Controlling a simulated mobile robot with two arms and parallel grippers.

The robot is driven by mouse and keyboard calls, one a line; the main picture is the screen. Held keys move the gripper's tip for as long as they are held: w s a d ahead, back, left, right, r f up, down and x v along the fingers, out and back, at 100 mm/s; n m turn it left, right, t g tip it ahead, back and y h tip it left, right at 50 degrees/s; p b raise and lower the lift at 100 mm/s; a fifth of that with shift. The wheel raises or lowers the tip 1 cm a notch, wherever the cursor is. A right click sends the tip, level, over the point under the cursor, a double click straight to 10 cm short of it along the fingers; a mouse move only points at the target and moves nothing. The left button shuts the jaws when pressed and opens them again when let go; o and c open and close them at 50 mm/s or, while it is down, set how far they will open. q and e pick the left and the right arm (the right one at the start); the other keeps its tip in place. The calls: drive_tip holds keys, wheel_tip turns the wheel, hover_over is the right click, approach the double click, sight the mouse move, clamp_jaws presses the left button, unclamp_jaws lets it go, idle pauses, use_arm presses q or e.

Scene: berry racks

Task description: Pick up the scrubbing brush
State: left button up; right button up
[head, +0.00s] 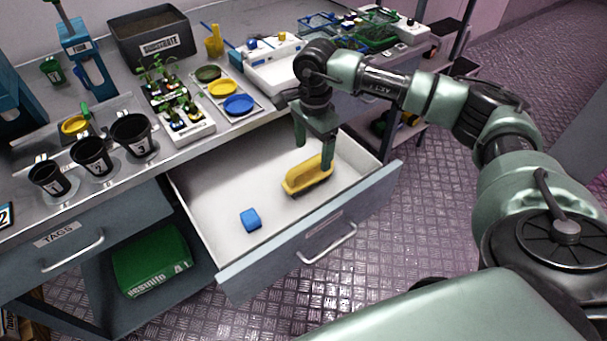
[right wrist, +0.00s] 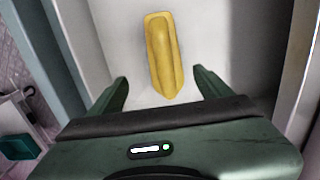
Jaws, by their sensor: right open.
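A long yellow thing, which looks like the scrubbing brush (head: 308,176), lies in the open drawer, toward its right side. No bristles can be made out. In the right wrist view the yellow brush (right wrist: 162,55) lies lengthwise ahead of the jaws, its near end close to the gap between the fingertips. My right gripper (head: 314,152) is open and empty, pointing down just above the brush. Its two fingers also show in the right wrist view (right wrist: 160,80), one on each side of the brush's line. My left gripper is not in view.
The white drawer (head: 212,190) has raised walls and a grey front with a handle. A small blue block (head: 250,219) lies in it, left of the brush. The bench above holds black pots (head: 93,156), seedlings, coloured dishes (head: 238,105) and a dark bin (head: 152,40).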

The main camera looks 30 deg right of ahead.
sight(310, 173)
drive_tip(key=shift+w+f, duration=0.3)
drive_tip(key=shift+f, duration=0.25)
drive_tip(key=shift+w+f, duration=0.25)
drive_tip(key=shift+f, duration=0.25)
drive_tip(key=shift+s+f, duration=0.2)
drive_tip(key=shift+f, duration=1)
wheel_tip(310, 173, down, 5)
drive_tip(key=shift+w+r+p, duration=0.15)
drive_tip(key=shift+r+p, duration=0.05)
drive_tip(key=shift+p, duration=0.2)
drive_tip(key=shift+c, duration=0.2)
drive_tip(key=c, duration=1.5)
